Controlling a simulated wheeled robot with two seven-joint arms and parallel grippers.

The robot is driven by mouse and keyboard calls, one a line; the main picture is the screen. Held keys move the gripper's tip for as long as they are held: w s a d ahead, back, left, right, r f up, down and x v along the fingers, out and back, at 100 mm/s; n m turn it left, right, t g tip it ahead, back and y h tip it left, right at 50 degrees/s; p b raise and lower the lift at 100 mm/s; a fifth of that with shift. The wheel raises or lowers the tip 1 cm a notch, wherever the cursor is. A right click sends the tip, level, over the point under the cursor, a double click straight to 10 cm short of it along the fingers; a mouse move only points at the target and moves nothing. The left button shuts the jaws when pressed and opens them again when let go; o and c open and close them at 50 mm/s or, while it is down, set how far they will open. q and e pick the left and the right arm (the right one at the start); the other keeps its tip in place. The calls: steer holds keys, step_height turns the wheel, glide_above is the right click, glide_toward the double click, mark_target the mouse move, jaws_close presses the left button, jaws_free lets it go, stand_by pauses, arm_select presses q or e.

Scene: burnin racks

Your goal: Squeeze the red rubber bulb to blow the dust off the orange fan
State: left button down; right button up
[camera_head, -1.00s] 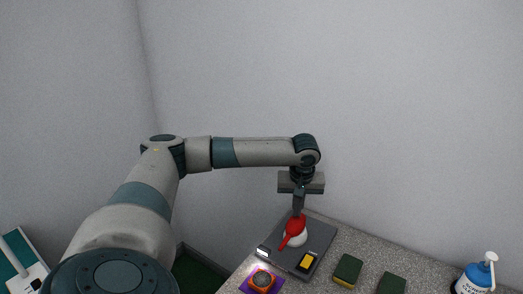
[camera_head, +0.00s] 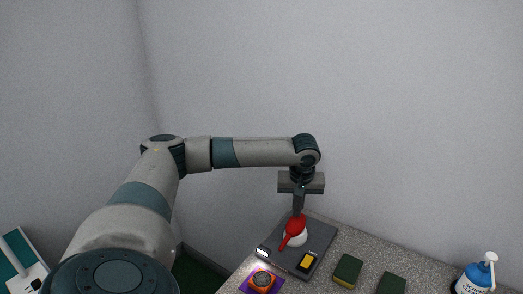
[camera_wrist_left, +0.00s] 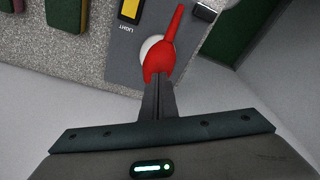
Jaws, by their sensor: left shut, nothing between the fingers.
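The red rubber bulb (camera_head: 294,230) with its nozzle sits on a white round base on a dark grey plate (camera_head: 323,236). It also shows in the left wrist view (camera_wrist_left: 158,62), nozzle pointing away from the gripper. My left gripper (camera_head: 298,210) points down at the bulb's rounded end. Its fingers (camera_wrist_left: 158,82) are closed together with nothing between them; they overlap the bulb's end in view, and I cannot tell whether they touch it. The orange fan (camera_head: 261,281) sits on a purple mat (camera_head: 276,287) at the counter's front left. My right gripper is not in view.
A yellow switch (camera_head: 306,261) is on the plate; the wrist view shows the label LIGHT beside it. Two green-topped sponges (camera_head: 348,269) (camera_head: 391,284) lie to the right. A blue cleaner bottle (camera_head: 476,277) stands far right. A wall rises behind the counter.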

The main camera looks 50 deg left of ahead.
mark_target(296, 219)
arm_select(q)
steer(key=shift+f, duration=0.15)
steer(key=shift+f, duration=1.4)
steer(key=shift+r+p, duration=1.35)
steer(key=shift+r, duration=0.2)
steer(key=shift+f, duration=0.1)
